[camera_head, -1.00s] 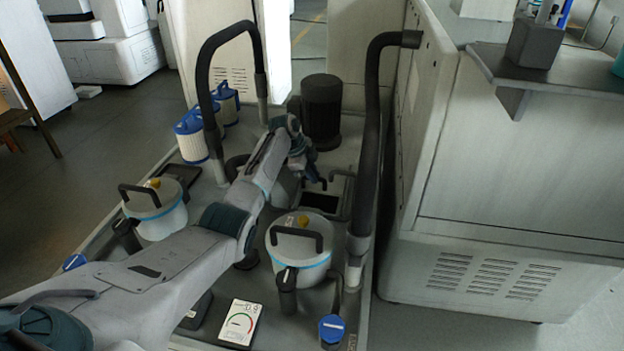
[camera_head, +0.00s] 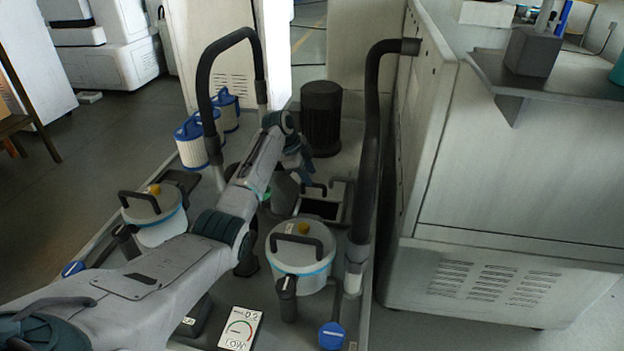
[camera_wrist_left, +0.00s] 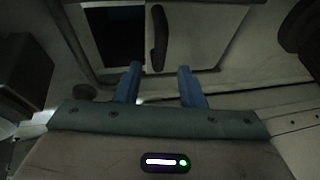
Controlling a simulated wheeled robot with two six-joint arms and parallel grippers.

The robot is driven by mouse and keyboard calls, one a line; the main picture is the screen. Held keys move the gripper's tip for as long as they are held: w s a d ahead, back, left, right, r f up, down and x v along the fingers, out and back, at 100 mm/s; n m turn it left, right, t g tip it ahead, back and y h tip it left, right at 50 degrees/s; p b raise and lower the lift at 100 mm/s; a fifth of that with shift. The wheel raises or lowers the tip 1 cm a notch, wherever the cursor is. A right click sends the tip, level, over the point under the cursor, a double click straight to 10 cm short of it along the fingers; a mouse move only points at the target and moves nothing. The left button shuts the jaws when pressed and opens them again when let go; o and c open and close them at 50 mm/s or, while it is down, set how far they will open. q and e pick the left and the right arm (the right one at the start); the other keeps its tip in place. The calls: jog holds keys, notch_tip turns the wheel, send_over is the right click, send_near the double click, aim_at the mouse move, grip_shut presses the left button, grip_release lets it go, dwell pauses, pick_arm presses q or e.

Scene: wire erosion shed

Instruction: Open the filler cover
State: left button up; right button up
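The filler cover (camera_wrist_left: 205,35) shows in the left wrist view as a pale flat panel with a dark bar handle (camera_wrist_left: 158,38) near its left edge. A dark rectangular opening (camera_wrist_left: 118,35) lies left of it; the opening also shows in the head view (camera_head: 318,208). My left gripper (camera_wrist_left: 159,76) is open, its two blue fingers apart with nothing between them, just short of the handle. In the head view my left gripper (camera_head: 304,176) is above the far edge of the opening and partly hidden by my arm. My right gripper is not in view.
Two lidded canisters (camera_head: 300,262) (camera_head: 153,215) stand on the deck. A thick black hose (camera_head: 371,130) rises on the right, and a black hoop pipe (camera_head: 204,100) on the left. A dark cylinder (camera_head: 321,118) stands behind. A gauge card (camera_head: 240,328) lies in front.

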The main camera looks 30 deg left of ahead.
pick_arm(q)
jog(key=v, duration=0.7)
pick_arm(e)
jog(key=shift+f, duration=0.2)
pick_arm(q)
jog(key=shift+s+a+r, duration=0.1)
